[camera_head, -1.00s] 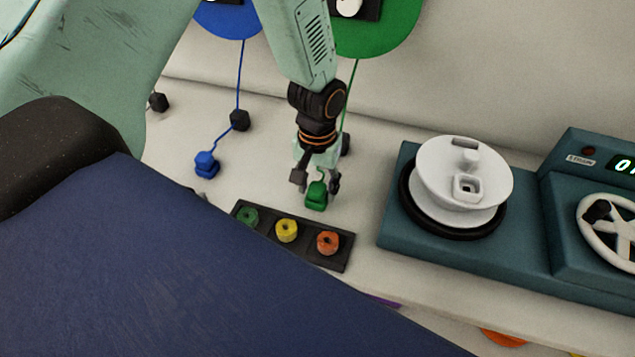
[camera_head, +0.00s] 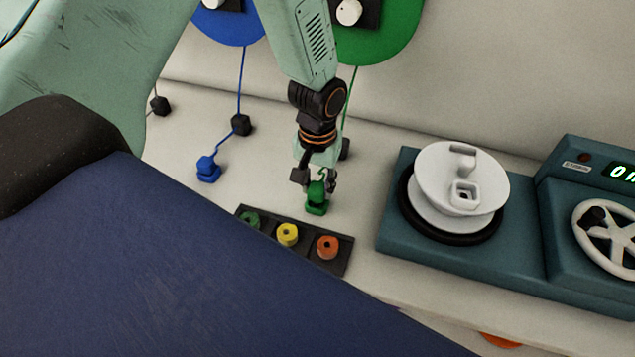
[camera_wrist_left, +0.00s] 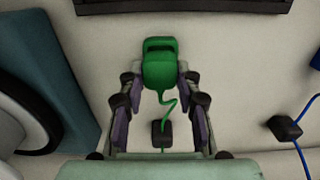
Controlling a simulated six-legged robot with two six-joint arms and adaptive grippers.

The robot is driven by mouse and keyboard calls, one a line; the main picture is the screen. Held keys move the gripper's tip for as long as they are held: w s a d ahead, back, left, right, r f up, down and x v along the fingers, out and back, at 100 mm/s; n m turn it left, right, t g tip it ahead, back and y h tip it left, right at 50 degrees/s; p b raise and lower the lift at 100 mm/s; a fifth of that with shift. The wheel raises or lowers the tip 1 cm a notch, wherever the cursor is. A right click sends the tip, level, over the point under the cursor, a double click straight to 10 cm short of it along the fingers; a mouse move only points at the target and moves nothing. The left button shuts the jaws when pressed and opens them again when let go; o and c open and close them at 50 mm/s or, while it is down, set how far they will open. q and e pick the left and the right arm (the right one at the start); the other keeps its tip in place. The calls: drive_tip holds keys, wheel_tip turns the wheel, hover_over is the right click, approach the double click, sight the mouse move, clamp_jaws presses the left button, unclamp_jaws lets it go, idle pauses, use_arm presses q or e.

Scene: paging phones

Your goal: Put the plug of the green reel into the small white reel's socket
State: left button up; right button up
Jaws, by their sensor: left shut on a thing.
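The green plug (camera_head: 316,200) stands on the white counter, its thin cord running up toward the green reel (camera_head: 385,32) on the wall. My left gripper (camera_head: 315,180) reaches down from above and is shut on the green plug. In the left wrist view the green plug (camera_wrist_left: 160,66) sits between the two fingertips, with its cord trailing back to a dark block (camera_wrist_left: 162,133). My right gripper is not in view.
A dark tray (camera_head: 337,262) with green, yellow and orange spools lies just in front of the plug. The blue plug (camera_head: 208,170) stands to the left. The teal machine (camera_head: 480,262) with a hand wheel (camera_head: 607,232) fills the right. Bare counter lies between plug and machine.

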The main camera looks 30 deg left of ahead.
use_arm(q)
drive_tip(key=shift+r+p, duration=0.55)
drive_tip(key=shift+r, duration=0.25)
drive_tip(key=shift+w+a+r+p, duration=0.1)
drive_tip(key=shift+a+r+p, duration=0.05)
drive_tip(key=shift+r+p, duration=0.6)
wheel_tip(320, 180, up, 2)
drive_tip(key=shift+r+p, duration=0.25)
drive_tip(key=shift+p, duration=0.9)
drive_tip(key=shift+r+p, duration=0.75)
drive_tip(key=shift+p, duration=0.05)
wheel_tip(320, 180, up, 13)
drive_tip(key=p, duration=0.9)
drive_tip(key=shift+r+p, duration=0.2)
drive_tip(key=shift+p, duration=0.2)
drive_tip(key=shift+d, duration=0.2)
